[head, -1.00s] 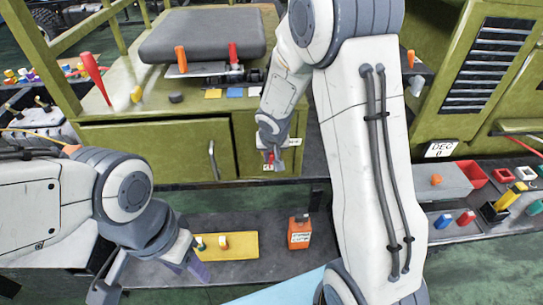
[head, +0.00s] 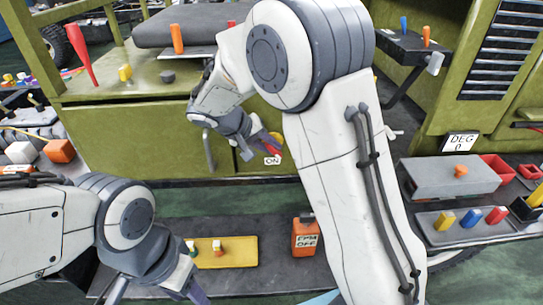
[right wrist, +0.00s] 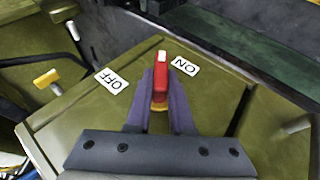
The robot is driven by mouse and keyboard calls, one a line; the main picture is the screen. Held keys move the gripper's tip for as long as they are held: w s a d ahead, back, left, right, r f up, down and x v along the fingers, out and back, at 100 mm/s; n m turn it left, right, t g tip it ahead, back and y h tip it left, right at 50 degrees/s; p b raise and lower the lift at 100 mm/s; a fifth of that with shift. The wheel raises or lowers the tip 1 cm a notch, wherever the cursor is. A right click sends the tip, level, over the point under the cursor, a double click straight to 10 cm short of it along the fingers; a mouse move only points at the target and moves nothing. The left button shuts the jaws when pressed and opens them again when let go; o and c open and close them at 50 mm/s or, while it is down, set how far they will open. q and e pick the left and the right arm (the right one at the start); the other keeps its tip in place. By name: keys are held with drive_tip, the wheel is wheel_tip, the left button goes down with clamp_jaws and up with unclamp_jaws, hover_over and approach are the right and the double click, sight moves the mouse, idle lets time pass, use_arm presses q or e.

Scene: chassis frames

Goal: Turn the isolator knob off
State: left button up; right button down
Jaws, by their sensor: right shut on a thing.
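The isolator knob is a red handle with a white tip (right wrist: 161,82) on a yellowish base, on the green cabinet panel. In the right wrist view, a white ON label (right wrist: 185,66) lies close right of its tip and an OFF label (right wrist: 111,80) lies to the left. The tip points up the picture, nearer ON. My right gripper (right wrist: 160,92) is shut on the knob, one purple finger on each side. In the head view, my right gripper (head: 262,143) is at the cabinet front, above the ON label (head: 271,161). My left gripper (head: 152,291) is open and empty, low at left.
An orange canister (head: 305,238) and a yellow plate (head: 225,255) rest on the low shelf below the cabinet. A cabinet handle (head: 209,150) sticks out left of my right gripper. A grey box (head: 450,178) and red bins (head: 497,168) stand at right.

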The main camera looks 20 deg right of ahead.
drive_tip(key=h, duration=0.1)
drive_tip(key=h+b, duration=0.1)
drive_tip(key=shift+a+f+n+g+h, duration=0.2)
drive_tip(key=shift+f+n+g+h, duration=0.1)
drive_tip(key=shift+f+n+h, duration=0.1)
drive_tip(key=shift+w+a+f+n+h+b, duration=0.1)
drive_tip(key=shift+n+h+b, duration=0.4)
drive_tip(key=shift+h, duration=0.7)
drive_tip(key=h, duration=0.2)
drive_tip(key=n+h+b, duration=0.1)
drive_tip(key=h, duration=0.1)
drive_tip(key=shift+f+h, duration=0.2)
drive_tip(key=shift+h, duration=0.1)
drive_tip(key=c, duration=0.8)
unclamp_jaws()
